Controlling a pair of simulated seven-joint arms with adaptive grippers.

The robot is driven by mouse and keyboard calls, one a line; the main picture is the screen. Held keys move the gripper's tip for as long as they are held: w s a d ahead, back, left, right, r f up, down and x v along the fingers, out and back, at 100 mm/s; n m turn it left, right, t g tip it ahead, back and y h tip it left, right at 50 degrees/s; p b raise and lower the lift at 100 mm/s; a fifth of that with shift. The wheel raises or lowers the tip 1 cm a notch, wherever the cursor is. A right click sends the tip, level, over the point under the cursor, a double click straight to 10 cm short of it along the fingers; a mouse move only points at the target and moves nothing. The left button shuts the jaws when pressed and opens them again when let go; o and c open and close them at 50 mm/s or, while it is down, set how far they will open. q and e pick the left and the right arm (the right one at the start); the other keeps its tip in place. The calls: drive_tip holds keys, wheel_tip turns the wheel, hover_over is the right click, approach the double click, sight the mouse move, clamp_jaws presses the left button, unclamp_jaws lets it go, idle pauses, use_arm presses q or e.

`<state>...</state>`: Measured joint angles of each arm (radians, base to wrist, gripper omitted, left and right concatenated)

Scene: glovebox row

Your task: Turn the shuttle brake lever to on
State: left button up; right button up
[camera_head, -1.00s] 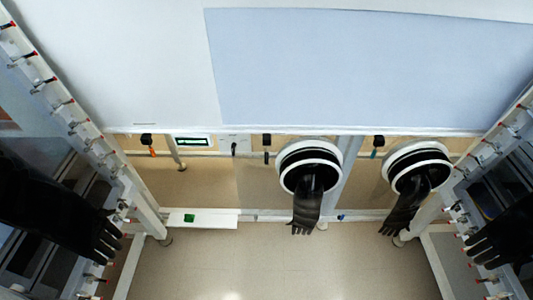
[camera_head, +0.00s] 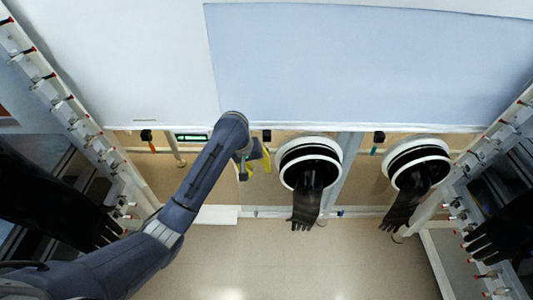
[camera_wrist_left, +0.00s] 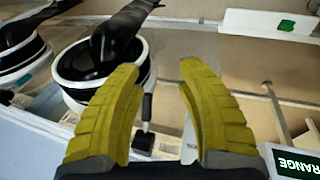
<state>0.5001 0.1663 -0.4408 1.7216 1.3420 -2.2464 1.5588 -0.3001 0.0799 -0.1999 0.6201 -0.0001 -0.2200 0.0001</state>
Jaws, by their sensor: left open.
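A lever with a slim dark handle (camera_wrist_left: 147,106) and a black base block (camera_wrist_left: 143,142) shows between my fingers in the wrist view, nearer the left finger. Its black block also shows in the head view (camera_head: 267,135), just right of my gripper. I cannot read a label naming it as the shuttle brake lever. My left gripper (camera_head: 257,165) is in front of the panel strip, with its yellow fingers (camera_wrist_left: 163,115) spread and nothing held. No contact with the lever is visible. A pale part at the panel is partly hidden by the right finger. My right gripper is not in view.
Two glove ports (camera_head: 309,163) (camera_head: 417,164) with hanging black gloves are right of my gripper.

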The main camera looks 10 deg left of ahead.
use_arm(q)
wheel_tip(320, 180, up, 15)
drive_tip(key=w+m+t+y, duration=0.1)
drive_tip(key=m+t, duration=0.1)
drive_tip(key=x, duration=1.1)
drive_tip(key=a+x, duration=0.1)
drive_tip(key=x, duration=0.5)
drive_tip(key=shift+w, duration=0.3)
clamp_jaws()
